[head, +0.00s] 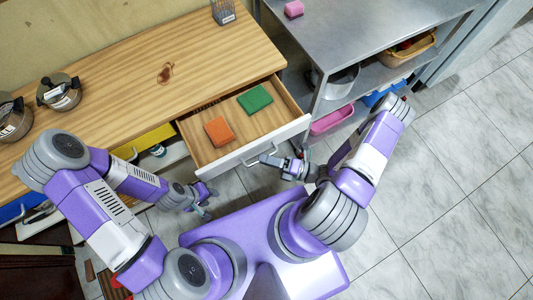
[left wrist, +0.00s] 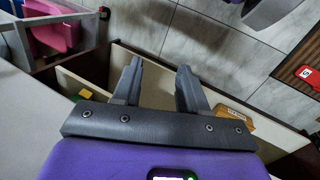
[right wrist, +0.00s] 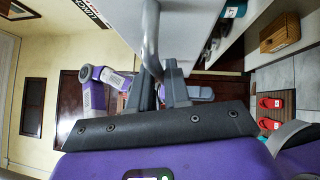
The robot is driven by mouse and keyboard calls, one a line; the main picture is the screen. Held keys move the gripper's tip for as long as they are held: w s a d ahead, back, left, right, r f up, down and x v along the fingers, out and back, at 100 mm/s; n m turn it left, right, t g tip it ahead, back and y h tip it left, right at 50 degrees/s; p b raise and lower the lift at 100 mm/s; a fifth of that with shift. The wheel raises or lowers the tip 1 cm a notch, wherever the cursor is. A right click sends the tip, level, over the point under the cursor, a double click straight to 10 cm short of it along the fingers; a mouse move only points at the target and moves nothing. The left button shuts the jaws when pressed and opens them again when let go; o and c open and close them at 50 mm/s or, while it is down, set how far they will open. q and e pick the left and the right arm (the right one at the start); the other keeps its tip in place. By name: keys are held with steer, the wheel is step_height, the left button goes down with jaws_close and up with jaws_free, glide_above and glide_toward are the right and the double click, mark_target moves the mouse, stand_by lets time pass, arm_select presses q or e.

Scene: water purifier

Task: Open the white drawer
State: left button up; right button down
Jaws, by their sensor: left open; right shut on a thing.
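The white drawer (head: 250,146) is pulled out from under the wooden counter, its inside showing from above. An orange block (head: 218,131) and a green block (head: 255,99) lie apart on its floor. My right gripper (head: 276,161) is at the drawer's front, shut on its metal handle (right wrist: 151,38). In the right wrist view the handle bar runs down between the fingers (right wrist: 158,88). My left gripper (head: 204,203) is open and empty, in front of the counter and left of the drawer. Its spread fingers (left wrist: 158,88) show in the left wrist view.
Two pots (head: 60,91) stand on the wooden counter's left part and a wire holder (head: 223,12) at its back. A metal shelf unit (head: 375,35) with a pink bin (head: 332,120) is right of the drawer. The tiled floor (head: 440,170) at right is clear.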

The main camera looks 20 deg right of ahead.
steer(key=c, duration=1.2)
jaws_free()
steer(key=shift+o, duration=0.2)
steer(key=v, duration=0.7)
steer(key=shift+d+p, duration=0.25)
steer(key=shift+p, duration=0.1)
steer(key=shift+s, duration=0.1)
